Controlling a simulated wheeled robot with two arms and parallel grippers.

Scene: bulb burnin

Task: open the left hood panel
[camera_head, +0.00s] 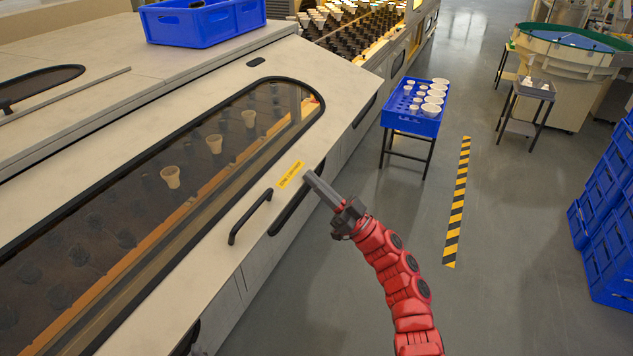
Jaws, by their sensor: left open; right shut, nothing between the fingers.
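A cream hood panel (222,215) with a long dark-framed window slopes across the left of the view. It looks closed. A black bar handle (250,217) sits on its lower edge, beside a yellow label (290,174). Cone-shaped pale cups and dark sockets show through the window. My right gripper (311,178) is on the red arm coming up from the lower right. Its fingers are shut and empty. In the picture they point up-left near the label, to the right of the handle and apart from it. My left gripper is not in view.
A blue crate (205,40) stands on top of the machine. A blue tray (412,120) of white cups stands on a black-legged stand to the right. Blue crates (600,240) are stacked at the far right. Grey floor with a striped strip (458,200) is clear.

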